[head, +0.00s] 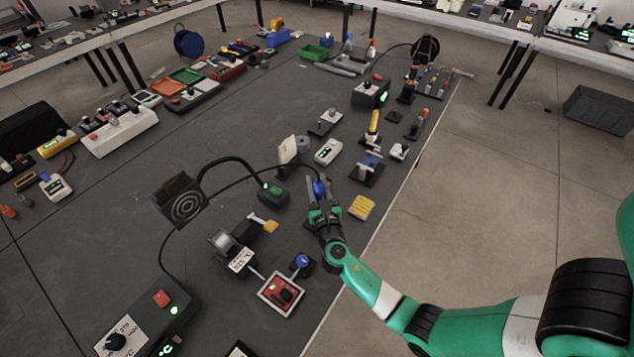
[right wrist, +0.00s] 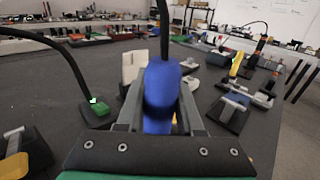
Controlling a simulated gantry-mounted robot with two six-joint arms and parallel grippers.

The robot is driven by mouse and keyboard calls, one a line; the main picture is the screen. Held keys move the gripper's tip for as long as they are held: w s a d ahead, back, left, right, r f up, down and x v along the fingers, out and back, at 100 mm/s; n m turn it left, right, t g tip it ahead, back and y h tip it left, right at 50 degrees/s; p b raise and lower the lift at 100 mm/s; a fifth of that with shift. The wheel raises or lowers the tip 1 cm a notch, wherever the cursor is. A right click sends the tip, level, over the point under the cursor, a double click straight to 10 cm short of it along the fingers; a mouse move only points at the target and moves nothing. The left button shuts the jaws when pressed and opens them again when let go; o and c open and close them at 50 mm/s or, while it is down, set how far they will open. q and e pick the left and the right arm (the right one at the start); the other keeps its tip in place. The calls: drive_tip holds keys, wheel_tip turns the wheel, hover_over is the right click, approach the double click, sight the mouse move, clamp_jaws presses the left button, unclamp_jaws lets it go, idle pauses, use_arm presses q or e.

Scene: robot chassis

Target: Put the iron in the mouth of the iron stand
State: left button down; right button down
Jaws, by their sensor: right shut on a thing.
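My right gripper (head: 319,198) is near the right edge of the dark table. It is shut on the blue handle of the iron (head: 319,187), which also shows between the fingers in the right wrist view (right wrist: 160,97). A black cord rises from the top of the handle. The tip of the iron is hidden by the handle and gripper. I cannot tell for sure which thing is the iron stand. A pale upright piece (head: 287,150) stands beyond the gripper and shows behind the handle in the right wrist view (right wrist: 134,66). My left gripper is not in view.
A yellow ribbed pad (head: 362,207) lies right of the gripper. A green-lit box with a curved black arm (head: 272,193) and a solder spool (head: 222,241) are to its left. A red device (head: 282,293) lies nearer. The left middle of the table is bare.

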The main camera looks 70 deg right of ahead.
drive_tip(key=shift+f, duration=0.2)
drive_tip(key=shift+c, duration=2.3)
unclamp_jaws()
drive_tip(key=shift+r, duration=0.1)
drive_tip(key=p+v, duration=0.2)
drive_tip(key=v, duration=0.9)
drive_tip(key=shift+s+a, duration=0.25)
drive_tip(key=shift+r, duration=0.15)
wheel_tip(320, 180, up, 10)
drive_tip(key=p, duration=1)
drive_tip(key=shift+p, duration=0.35)
